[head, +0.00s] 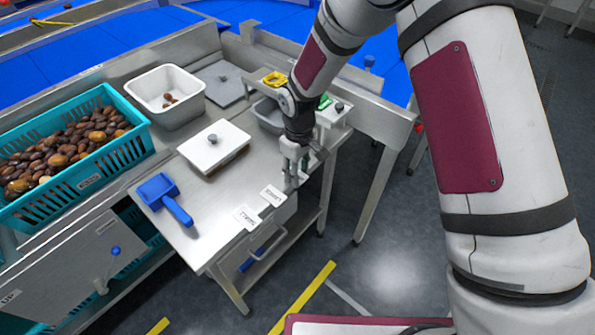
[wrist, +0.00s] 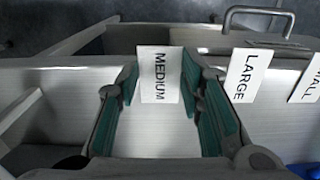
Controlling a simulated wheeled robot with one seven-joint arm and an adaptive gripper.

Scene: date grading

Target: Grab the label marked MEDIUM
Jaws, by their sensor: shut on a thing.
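The white MEDIUM label (wrist: 160,76) is between the two green-padded fingers of my gripper (wrist: 161,68) in the wrist view, with its black text facing the camera. My gripper is shut on it. In the head view my gripper (head: 293,163) is low at the right front edge of the steel table (head: 213,222); the MEDIUM label cannot be made out clearly there. The LARGE label (wrist: 243,75) stands to the right of my right finger, apart from it. In the head view two other white labels (head: 272,195) lie along the front edge.
Another label (wrist: 308,82), partly cut off, is at the wrist view's right edge. A metal handle (wrist: 260,15) is behind.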

